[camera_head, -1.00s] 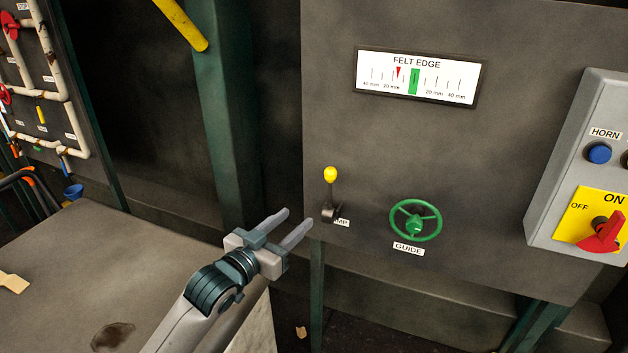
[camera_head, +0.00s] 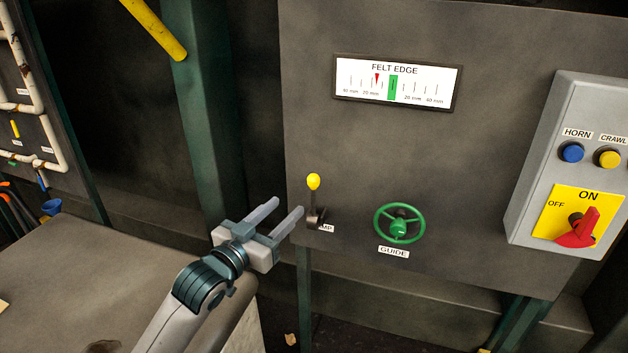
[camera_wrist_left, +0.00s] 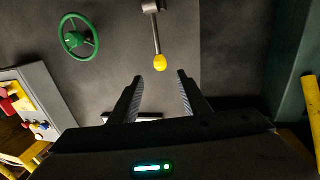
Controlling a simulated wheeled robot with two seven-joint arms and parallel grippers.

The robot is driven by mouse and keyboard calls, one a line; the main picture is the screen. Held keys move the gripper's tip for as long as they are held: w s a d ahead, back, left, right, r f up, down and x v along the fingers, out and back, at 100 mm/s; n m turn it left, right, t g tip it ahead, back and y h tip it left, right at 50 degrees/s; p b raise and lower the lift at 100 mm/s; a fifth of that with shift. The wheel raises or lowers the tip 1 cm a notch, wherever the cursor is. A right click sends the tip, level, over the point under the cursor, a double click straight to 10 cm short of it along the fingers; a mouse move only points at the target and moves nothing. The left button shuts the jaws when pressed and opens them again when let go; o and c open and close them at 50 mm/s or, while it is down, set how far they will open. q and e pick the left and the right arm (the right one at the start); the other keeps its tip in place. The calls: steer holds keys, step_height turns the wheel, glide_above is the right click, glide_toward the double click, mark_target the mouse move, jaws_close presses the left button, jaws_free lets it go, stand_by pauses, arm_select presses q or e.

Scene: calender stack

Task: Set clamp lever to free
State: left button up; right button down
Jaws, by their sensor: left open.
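The clamp lever (camera_head: 314,198) has a yellow knob on a thin grey rod and stands upright on the dark panel, above a partly hidden label ending in "MP". My left gripper (camera_head: 288,212) is open and empty, just left of the lever and lower than its knob. In the left wrist view the lever's yellow knob (camera_wrist_left: 160,63) shows ahead of the open fingers (camera_wrist_left: 159,80), roughly midway between them and apart from them. The right gripper is not in view.
A green guide handwheel (camera_head: 399,224) sits right of the lever. A felt edge gauge (camera_head: 396,83) is above. A grey control box (camera_head: 530,205) with a red switch (camera_head: 578,228) is at right. A table (camera_head: 110,270) lies at lower left.

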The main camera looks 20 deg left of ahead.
mark_target(310, 186)
arm_select(q)
steer(key=p+x, duration=0.3)
steer(key=x, duration=1.1)
steer(key=shift+f, duration=0.1)
jaws_close()
